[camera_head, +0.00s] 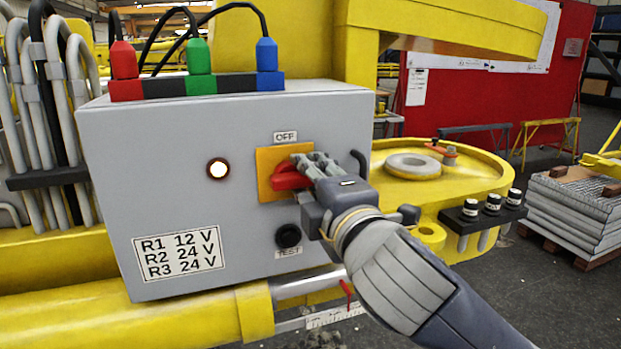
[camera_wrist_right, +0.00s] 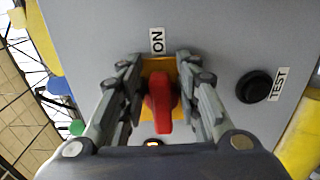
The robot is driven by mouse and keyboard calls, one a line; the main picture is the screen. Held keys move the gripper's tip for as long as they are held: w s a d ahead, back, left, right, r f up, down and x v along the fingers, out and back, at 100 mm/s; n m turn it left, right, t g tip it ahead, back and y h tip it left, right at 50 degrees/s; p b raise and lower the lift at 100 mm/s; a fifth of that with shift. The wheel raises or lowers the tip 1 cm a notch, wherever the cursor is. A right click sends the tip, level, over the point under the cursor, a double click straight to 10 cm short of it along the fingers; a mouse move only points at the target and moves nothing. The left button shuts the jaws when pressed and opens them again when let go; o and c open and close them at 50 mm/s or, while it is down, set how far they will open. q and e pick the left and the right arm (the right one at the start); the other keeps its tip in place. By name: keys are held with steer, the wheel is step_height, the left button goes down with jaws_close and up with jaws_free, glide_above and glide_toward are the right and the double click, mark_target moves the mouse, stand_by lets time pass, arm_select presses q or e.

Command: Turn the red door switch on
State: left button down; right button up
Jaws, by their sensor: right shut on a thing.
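The red switch (camera_head: 291,176) sits on a yellow plate (camera_head: 266,162) on the front of a grey box (camera_head: 110,200). Its handle lies level in the head view, and an OFF label (camera_head: 285,137) is above it. In the right wrist view the red handle (camera_wrist_right: 160,100) lines up with the ON label (camera_wrist_right: 157,40). My right gripper (camera_head: 308,168) is shut on the switch, a finger on either side of the handle; the fingers (camera_wrist_right: 163,95) also show in the right wrist view. The fingers partly hide the plate. My left gripper is out of view.
A round lamp (camera_head: 218,168) left of the switch glows. A black TEST button (camera_head: 288,236) is below it. Red, green and blue (camera_head: 267,65) plugs with cables stand on the box. Yellow machinery (camera_head: 470,180) surrounds it; stacked slabs (camera_head: 575,205) are at right.

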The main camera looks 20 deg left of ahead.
stand_by(0.4)
steer(key=o, duration=0.7)
steer(key=v, duration=1.2)
